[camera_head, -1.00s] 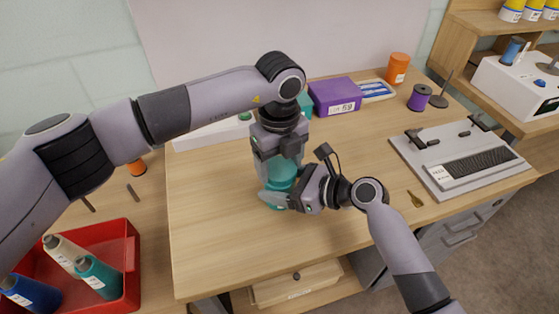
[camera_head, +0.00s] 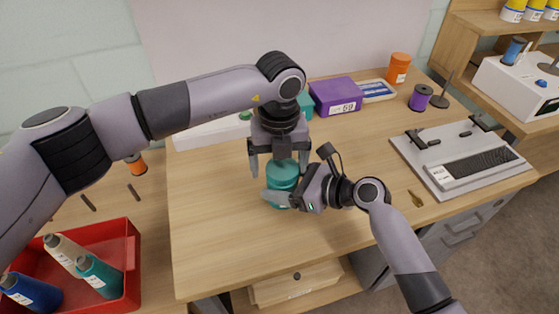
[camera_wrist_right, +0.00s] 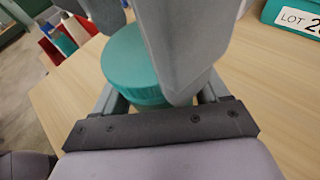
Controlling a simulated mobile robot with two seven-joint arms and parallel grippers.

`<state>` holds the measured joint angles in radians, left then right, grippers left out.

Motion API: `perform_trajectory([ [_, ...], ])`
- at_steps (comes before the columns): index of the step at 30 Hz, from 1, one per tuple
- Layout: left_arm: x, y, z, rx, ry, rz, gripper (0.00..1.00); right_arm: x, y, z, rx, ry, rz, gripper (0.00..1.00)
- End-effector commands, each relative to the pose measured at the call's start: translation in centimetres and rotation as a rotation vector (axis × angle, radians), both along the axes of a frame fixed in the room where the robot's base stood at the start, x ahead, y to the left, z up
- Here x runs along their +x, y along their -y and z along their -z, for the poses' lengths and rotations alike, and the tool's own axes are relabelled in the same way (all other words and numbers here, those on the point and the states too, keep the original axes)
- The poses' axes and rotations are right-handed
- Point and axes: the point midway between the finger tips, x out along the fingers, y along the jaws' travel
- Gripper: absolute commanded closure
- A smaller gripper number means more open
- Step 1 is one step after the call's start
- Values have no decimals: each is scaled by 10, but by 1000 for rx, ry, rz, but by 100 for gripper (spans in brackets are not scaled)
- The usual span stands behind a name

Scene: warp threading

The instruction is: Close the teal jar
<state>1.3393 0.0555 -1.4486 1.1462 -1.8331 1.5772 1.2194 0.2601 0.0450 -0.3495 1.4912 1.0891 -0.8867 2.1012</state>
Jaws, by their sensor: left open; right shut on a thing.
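The teal jar (camera_head: 280,203) stands on the wooden table, with its round ribbed teal lid (camera_head: 282,172) resting on top. In the right wrist view the lid (camera_wrist_right: 128,62) sits over the jar body; whether it is fully tightened cannot be told. My left gripper (camera_head: 279,165) is open, pointing down over the jar, with one finger on each side of the lid. My right gripper (camera_head: 287,196) is shut on the jar body from the right, low near the table. A grey finger in the right wrist view hides part of the lid.
A purple box (camera_head: 336,96) and a teal box (camera_head: 305,104) stand behind the jar. A grey board (camera_head: 440,150) lies at the right, and a red bin (camera_head: 130,262) with spools stands at the left. The table front is clear.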

Motion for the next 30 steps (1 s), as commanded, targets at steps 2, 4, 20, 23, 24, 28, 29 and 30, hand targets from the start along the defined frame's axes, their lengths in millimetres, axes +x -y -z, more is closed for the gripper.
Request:
perform_trajectory([
  [2,-1,4,-1,-12,3,4,4,-2,-5,-3,6,3,-11,100],
  [4,-1,5,-1,-13,3,5,4,-2,-6,-3,7,3,-13,100],
  [20,-1,7,-12,-19,7,7,4,-4,-8,-4,8,4,-19,100],
  [23,-1,8,-26,-22,9,9,4,-4,-8,-2,6,0,-18,100],
  [24,-1,8,-32,-22,8,9,4,-4,-8,-1,5,-1,-18,100],
  [28,-2,7,-46,-18,6,8,4,-3,-6,-1,4,0,-14,100],
  [29,-2,7,-47,-17,5,8,4,-3,-6,-1,4,0,-14,100],
  [30,-2,6,-48,-16,4,7,4,-3,-6,-1,5,0,-13,100],
])
